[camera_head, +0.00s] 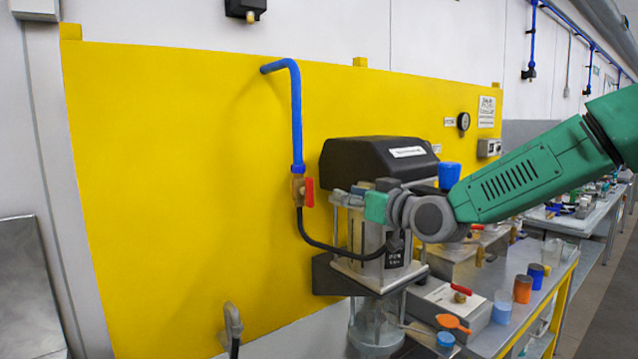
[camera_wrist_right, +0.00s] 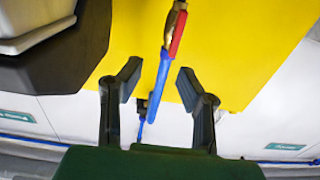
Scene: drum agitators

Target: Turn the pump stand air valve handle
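The air valve has a brass body (camera_head: 298,188) and a red handle (camera_head: 309,192) that points down along its right side. It sits at the lower end of a blue pipe (camera_head: 297,115) in front of the yellow panel. My right gripper (camera_head: 352,192) is to the right of the handle, apart from it. In the wrist view the right gripper (camera_wrist_right: 160,82) is open and empty. The red handle (camera_wrist_right: 178,36) shows beyond the fingertips, and the blue pipe (camera_wrist_right: 162,75) appears between the fingers. My left gripper is not in view.
The pump stand with a black-topped unit (camera_head: 370,158) stands just right of the valve, partly behind my right gripper. A black hose (camera_head: 325,246) runs from the valve toward it. A bench (camera_head: 510,325) with cups is at the lower right. The yellow panel (camera_head: 170,190) left of the valve is clear.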

